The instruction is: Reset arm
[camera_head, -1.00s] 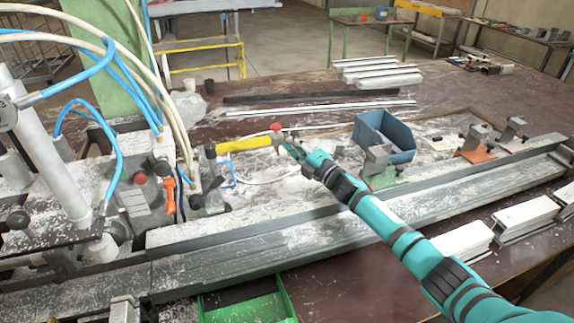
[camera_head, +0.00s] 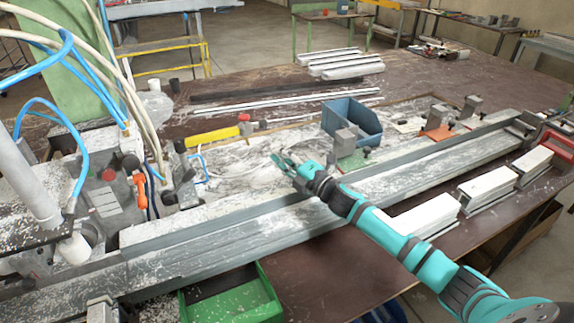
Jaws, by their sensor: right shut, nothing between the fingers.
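My right arm, teal with dark bands, reaches in from the lower right. Its gripper (camera_head: 284,160) is shut and empty, over the dusty middle of the bench, left of the blue bin (camera_head: 352,121). A yellow-handled tool (camera_head: 212,136) with a red end lies on the bench beyond the gripper, apart from it. My left gripper is not in view.
A long grey metal rail (camera_head: 330,205) runs along the bench front, below my arm. White profile blocks (camera_head: 487,188) lie at the front right. A green bin (camera_head: 235,300) sits below the front edge. Clamps with hoses (camera_head: 110,185) crowd the left. Metal blocks (camera_head: 346,141) stand beside the blue bin.

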